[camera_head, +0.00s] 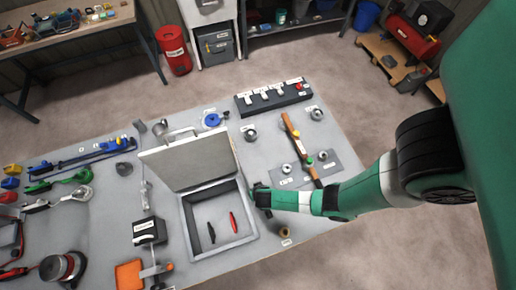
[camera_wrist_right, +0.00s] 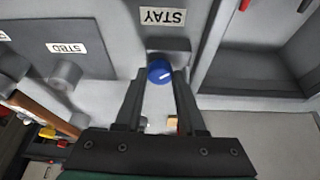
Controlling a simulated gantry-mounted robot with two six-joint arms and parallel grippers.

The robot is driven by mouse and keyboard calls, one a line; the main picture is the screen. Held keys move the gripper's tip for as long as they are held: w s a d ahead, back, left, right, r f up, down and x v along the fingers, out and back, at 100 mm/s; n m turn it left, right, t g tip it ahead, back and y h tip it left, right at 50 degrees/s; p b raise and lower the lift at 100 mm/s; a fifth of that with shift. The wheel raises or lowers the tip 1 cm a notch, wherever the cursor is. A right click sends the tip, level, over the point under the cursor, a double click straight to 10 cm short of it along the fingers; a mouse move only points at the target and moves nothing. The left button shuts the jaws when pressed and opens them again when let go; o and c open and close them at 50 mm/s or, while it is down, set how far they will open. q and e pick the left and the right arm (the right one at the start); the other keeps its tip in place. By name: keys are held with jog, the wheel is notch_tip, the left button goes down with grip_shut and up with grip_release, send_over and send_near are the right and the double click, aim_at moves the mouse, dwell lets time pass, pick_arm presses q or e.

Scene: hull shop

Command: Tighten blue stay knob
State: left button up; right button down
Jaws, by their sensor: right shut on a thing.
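The blue stay knob (camera_wrist_right: 159,70) has a white mark on its face and sits just below a label reading STAY (camera_wrist_right: 162,16) in the right wrist view. My right gripper (camera_wrist_right: 160,82) is shut on the knob, with one finger on each side of it. In the head view my right gripper (camera_head: 262,198) reaches in from the right, against the right side of an open grey box (camera_head: 187,222). The knob is hidden behind the gripper there. The box lid (camera_head: 185,163) stands raised at the back. My left gripper is not in view.
A red and a black item lie inside the box. A dark switch block (camera_head: 272,97) stands behind. Tools crowd the table's left side.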

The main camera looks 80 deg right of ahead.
jog(key=shift+w+m+g+p, duration=0.1)
jog(key=shift+m+g+p, duration=0.25)
jog(key=shift+m, duration=0.55)
jog(key=shift+m+g+p, duration=0.35)
jog(key=shift+m, duration=0.55)
jog(key=m+g, duration=0.1)
jog(key=m, duration=0.1)
jog(key=shift+w+f+m, duration=0.1)
jog(key=shift+w+m, duration=0.05)
jog(key=shift+m, duration=0.15)
jog(key=shift+m+g, duration=0.3)
jog(key=shift+m, duration=0.8)
jog(key=c, duration=0.5)
grip_release()
